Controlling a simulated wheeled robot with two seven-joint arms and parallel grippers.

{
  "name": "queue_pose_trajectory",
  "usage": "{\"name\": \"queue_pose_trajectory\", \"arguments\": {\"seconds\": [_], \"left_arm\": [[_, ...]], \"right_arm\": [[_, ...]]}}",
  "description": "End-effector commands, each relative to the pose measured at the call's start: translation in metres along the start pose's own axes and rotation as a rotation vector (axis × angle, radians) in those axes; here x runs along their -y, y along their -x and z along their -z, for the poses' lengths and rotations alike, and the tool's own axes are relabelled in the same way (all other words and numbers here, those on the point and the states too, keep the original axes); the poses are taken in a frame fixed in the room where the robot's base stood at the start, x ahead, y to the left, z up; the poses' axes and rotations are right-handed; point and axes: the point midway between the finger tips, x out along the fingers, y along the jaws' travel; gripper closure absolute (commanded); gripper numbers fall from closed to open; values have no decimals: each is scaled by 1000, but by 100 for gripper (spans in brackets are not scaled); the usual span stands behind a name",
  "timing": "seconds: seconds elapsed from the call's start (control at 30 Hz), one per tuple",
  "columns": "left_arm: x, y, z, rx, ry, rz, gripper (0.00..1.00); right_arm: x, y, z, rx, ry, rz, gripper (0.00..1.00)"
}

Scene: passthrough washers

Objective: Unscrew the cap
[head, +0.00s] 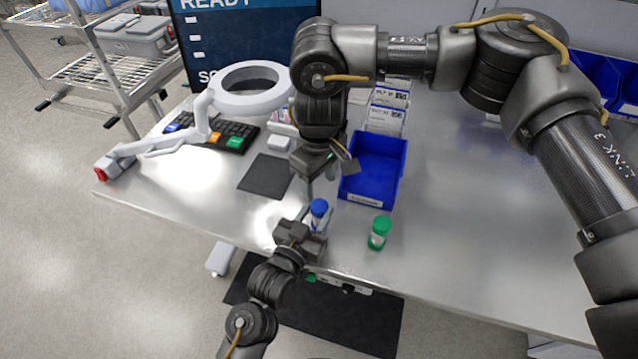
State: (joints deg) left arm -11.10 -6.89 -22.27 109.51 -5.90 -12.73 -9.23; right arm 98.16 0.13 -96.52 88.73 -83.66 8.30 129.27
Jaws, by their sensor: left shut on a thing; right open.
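A small bottle with a blue cap (319,207) is near the front edge of the table. My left gripper (308,232) is shut on this bottle from the front, and its fingers hide most of the body. My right gripper (328,182) points down from above, open, with its fingertips just above or beside the blue cap. I cannot tell whether they touch it. A second bottle with a green cap (382,222) stands upright to the right, apart from both grippers.
A blue bin (375,170) stands behind the bottles, with labelled boxes (386,108) behind it. A ring-lamp magnifier (205,108), a keyboard (232,135) and a dark mat (265,174) are to the left. The table's right side (480,230) is clear.

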Motion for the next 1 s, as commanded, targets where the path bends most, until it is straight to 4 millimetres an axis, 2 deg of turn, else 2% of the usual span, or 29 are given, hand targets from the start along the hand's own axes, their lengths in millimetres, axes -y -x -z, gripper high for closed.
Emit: {"name": "queue_pose_trajectory", "arguments": {"seconds": [0.17, 0.4, 0.6, 0.77, 1.0], "left_arm": [[0, 0, 0, 0, 0, 0, 100], [0, 0, 0, 0, 0, 0, 100], [0, 0, 0, 0, 0, 0, 100], [0, 0, 0, 0, 0, 0, 100], [0, 0, 0, 0, 0, 0, 100]], "right_arm": [[0, -13, 0, 2, 1, 2, 44], [0, -50, -1, 3, 2, 1, 44], [0, -72, 0, 2, 3, 1, 44], [0, -80, 0, 1, 4, 0, 44], [0, -80, 0, 1, 3, 0, 44]]}}
